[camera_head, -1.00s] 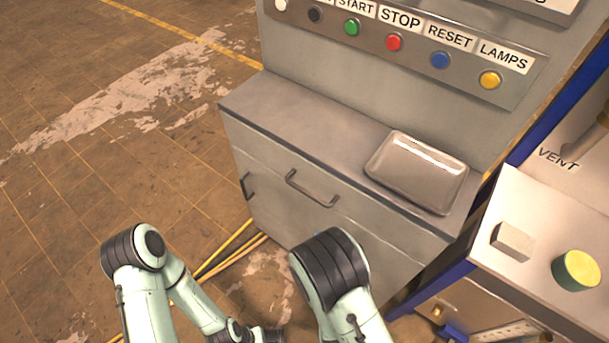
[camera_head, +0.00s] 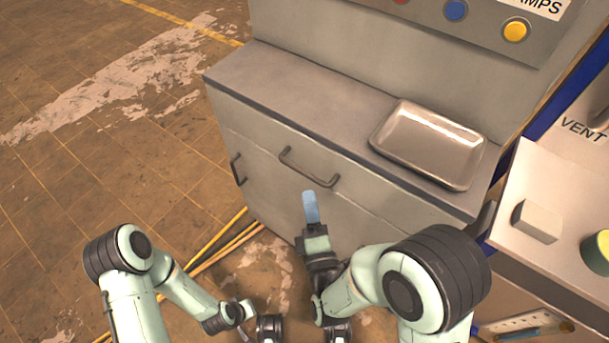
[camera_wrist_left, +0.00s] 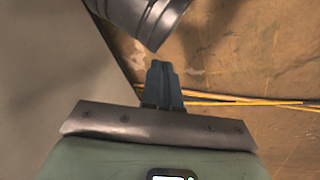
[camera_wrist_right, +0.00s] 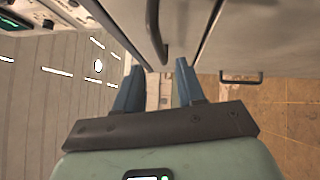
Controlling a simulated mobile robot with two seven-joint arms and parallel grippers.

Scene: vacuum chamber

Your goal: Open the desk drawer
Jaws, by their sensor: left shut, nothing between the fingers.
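The desk drawer (camera_head: 262,150) is the grey upper front of the cabinet, with a dark bar handle (camera_head: 308,170). The drawer looks closed. My right gripper (camera_head: 310,196) is just below the handle in the head view, pointing toward the drawer front. The right wrist view shows its blue fingers apart, with nothing between them, and the handle (camera_wrist_right: 155,32) ahead of the fingertips. I cannot tell how far away the handle is. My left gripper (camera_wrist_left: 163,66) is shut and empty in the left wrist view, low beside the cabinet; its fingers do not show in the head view.
A metal tray (camera_head: 428,145) lies on the desk top (camera_head: 290,85). A side bench with a pale block (camera_head: 538,221) stands at right. Yellow cables (camera_head: 225,243) lie on the otherwise open floor.

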